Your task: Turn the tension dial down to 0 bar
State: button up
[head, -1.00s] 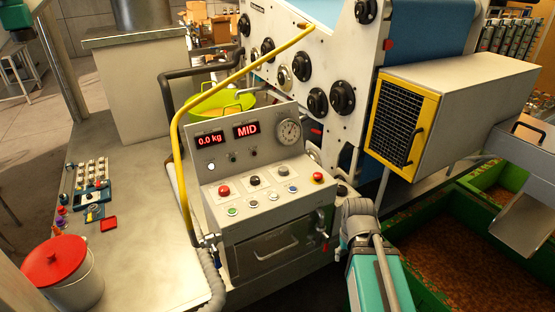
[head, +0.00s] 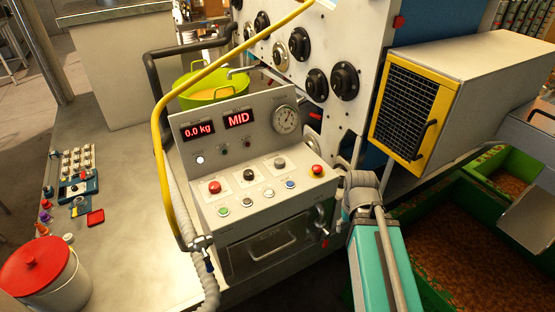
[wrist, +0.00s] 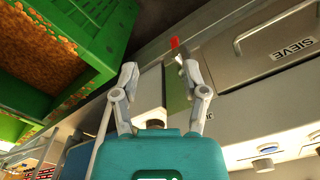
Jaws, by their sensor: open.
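The control console (head: 262,158) stands in the middle of the head view. My gripper (wrist: 156,68) is open and empty in the wrist view, low by the console's SIEVE drawer (wrist: 276,42). It is not distinguishable in the head view.
A red emergency button (head: 317,170) and several small buttons share the console top. A yellow rail (head: 163,150) and grey hose (head: 180,190) run along its left. A yellow-framed box (head: 402,115) and green crates (head: 465,205) lie right. A red-lidded bucket (head: 45,275) stands front left.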

jog(key=shift+o, duration=2.4)
jog(key=shift+w+r, duration=0.2)
jog(key=w+a+r+m+p, duration=0.2)
jog(key=w+r+p, duration=0.1)
jog(key=w+p, duration=0.1)
jog(key=shift+w+r, duration=0.4)
jog(key=shift+w, duration=0.35)
notch_tip(320, 180, up, 13)
jog(key=m+p, duration=1)
jog(key=p, duration=0.3)
send_over(280, 161)
jog(key=shift+s+d+t, duration=0.2)
jog(key=shift+s+t, duration=0.1)
jog(key=shift+s, duration=0.1)
jog(key=shift+f, duration=0.15)
jog(key=f+b, duration=1.3)
jog(key=shift+w+a+f+b, duration=0.2)
jog(key=shift+w+f+b, duration=0.05)
jog(key=shift+w+b, duration=0.1)
